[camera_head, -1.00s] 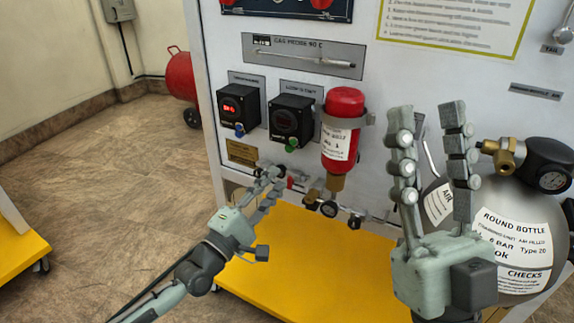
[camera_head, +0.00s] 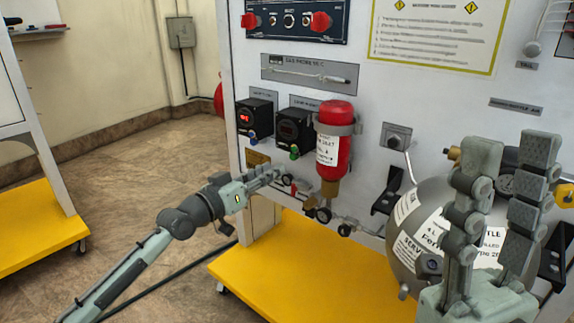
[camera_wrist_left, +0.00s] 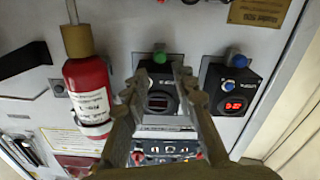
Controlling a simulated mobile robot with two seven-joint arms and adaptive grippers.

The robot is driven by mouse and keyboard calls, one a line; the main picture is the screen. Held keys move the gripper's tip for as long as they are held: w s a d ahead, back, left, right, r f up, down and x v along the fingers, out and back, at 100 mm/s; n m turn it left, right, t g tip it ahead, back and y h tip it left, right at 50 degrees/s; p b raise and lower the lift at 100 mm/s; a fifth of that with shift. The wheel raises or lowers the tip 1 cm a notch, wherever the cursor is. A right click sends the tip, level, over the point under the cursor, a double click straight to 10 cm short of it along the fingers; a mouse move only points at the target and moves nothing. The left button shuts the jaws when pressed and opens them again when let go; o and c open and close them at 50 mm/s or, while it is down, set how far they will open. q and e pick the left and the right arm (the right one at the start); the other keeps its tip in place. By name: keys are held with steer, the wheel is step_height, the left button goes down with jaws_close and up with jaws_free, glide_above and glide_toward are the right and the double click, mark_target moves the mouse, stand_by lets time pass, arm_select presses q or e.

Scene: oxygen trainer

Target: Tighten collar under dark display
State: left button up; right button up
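The dark display box (camera_head: 294,130) is the right one of two black boxes on the white panel. It has a green knob (camera_head: 294,152) at its lower edge. My left gripper (camera_head: 277,174) is below this box, close to small fittings with a red part (camera_head: 292,188). In the left wrist view, where the panel looks upside down, its fingers (camera_wrist_left: 158,75) are spread, with the dark display (camera_wrist_left: 160,102) and green knob (camera_wrist_left: 158,58) seen between them. I cannot clearly make out a collar. My right gripper (camera_head: 510,150) is open and empty in front of the round bottle.
The lit display box (camera_head: 254,118) with a blue knob is left of the dark one. A red cylinder (camera_head: 333,150) hangs to its right, above gauges. The grey round bottle (camera_head: 410,240) stands at right. A yellow base (camera_head: 300,270) juts out below.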

mark_target(292, 158)
arm_select(q)
steer(key=b+x, duration=0.1)
steer(key=x, duration=0.6)
steer(key=shift+w+d, duration=0.1)
steer(key=shift+c, duration=0.3)
jaws_close()
